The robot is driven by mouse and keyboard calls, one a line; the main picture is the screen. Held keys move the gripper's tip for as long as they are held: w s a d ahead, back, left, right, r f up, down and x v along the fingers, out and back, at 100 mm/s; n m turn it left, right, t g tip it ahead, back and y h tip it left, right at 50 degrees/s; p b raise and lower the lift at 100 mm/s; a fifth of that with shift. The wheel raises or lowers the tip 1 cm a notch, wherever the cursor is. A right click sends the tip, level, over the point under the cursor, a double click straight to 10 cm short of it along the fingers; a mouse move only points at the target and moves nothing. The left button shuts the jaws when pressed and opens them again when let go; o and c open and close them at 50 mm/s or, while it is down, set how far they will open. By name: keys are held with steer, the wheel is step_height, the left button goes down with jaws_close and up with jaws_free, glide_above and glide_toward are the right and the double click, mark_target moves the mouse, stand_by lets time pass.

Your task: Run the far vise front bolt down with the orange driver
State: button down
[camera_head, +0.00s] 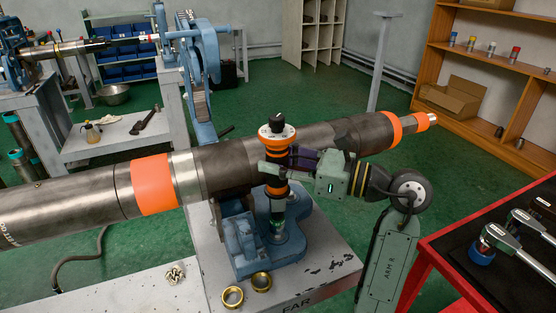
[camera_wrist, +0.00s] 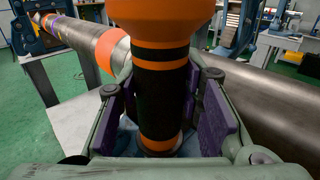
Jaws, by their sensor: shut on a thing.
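The orange driver (camera_head: 277,185) stands upright, with black bands and a dial knob on its top. Its lower end is over the front of the blue far vise (camera_head: 252,250), beside the pipe. The front bolt is hidden beneath it, so I cannot tell whether the tip is seated. My gripper (camera_head: 278,163) comes in from the right and is shut on the driver's body. In the wrist view the driver (camera_wrist: 160,90) fills the middle, between the purple pads of my gripper (camera_wrist: 162,115).
A long steel pipe (camera_head: 75,200) with orange bands runs through the vise behind the driver. A red-edged cart (camera_head: 436,256) with torque wrenches stands at right.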

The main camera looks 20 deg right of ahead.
steer(key=shift+f+b, duration=1.4)
steer(key=shift+b, duration=0.6)
stand_by(2.0)
steer(key=shift+r, duration=0.1)
steer(key=shift+r+p, duration=1.15)
steer(key=shift+r, duration=1.45)
steer(key=shift+s+f, duration=0.1)
